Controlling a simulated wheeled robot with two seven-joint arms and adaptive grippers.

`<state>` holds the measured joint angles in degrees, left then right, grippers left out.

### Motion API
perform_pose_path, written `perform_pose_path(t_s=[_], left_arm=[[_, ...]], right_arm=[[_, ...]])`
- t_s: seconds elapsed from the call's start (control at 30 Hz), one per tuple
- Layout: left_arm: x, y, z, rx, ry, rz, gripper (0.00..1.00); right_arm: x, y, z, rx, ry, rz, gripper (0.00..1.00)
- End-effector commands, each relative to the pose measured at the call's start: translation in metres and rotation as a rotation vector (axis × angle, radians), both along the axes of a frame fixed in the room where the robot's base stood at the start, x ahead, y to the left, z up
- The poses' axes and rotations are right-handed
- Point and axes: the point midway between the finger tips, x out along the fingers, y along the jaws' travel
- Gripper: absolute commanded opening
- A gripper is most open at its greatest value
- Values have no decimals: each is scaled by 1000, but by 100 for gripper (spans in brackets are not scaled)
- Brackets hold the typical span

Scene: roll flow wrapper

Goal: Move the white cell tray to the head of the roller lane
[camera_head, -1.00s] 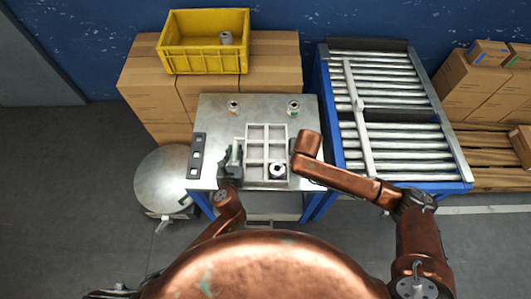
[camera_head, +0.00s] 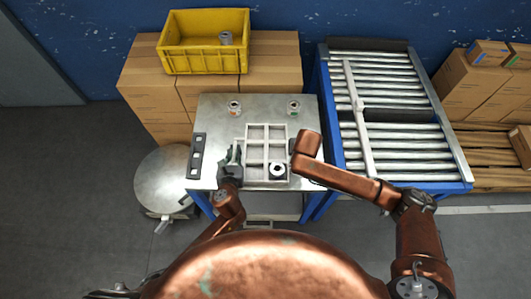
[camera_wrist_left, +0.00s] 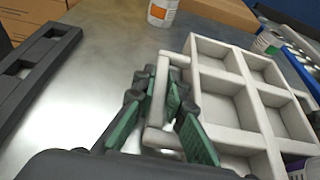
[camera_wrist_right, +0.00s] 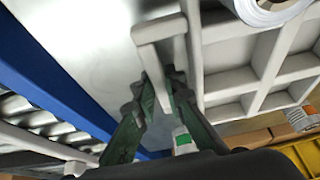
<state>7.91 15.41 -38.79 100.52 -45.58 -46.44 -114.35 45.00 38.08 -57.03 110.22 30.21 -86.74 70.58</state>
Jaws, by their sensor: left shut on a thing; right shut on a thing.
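The white cell tray (camera_head: 267,131) lies on the metal table, with several square compartments and a raised handle on each side. A white roll with a dark centre (camera_head: 278,170) sits in its near right compartment. My left gripper (camera_head: 234,158) is shut on the tray's left handle (camera_wrist_left: 158,122), with green pads on either side of it. My right gripper (camera_wrist_right: 161,80) is shut on the tray's other handle (camera_wrist_right: 160,30); in the head view my right arm hides it. The roller lane (camera_head: 385,90) stands to the right of the table, with silver rollers in a blue frame.
A white bar (camera_head: 357,105) runs lengthwise over the rollers. Two small labelled cylinders (camera_head: 234,107) (camera_head: 293,107) stand at the table's back. A black slotted bar (camera_head: 197,156) lies at its left edge. A yellow crate (camera_head: 205,60) sits on cartons behind.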

Motion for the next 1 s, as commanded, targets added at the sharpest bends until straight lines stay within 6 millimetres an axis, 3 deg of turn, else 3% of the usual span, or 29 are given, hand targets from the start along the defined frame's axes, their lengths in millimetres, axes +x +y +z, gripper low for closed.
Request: perform_pose_path(t_s=[0.37, 1.0], left_arm=[[1, 0, 6, 1, -4, 1, 0], [3, 1, 73, 1, -40, 1, 0]], right_arm=[[1, 0, 6, 0, -5, -1, 0], [4, -1, 74, 0, -41, -1, 0]])
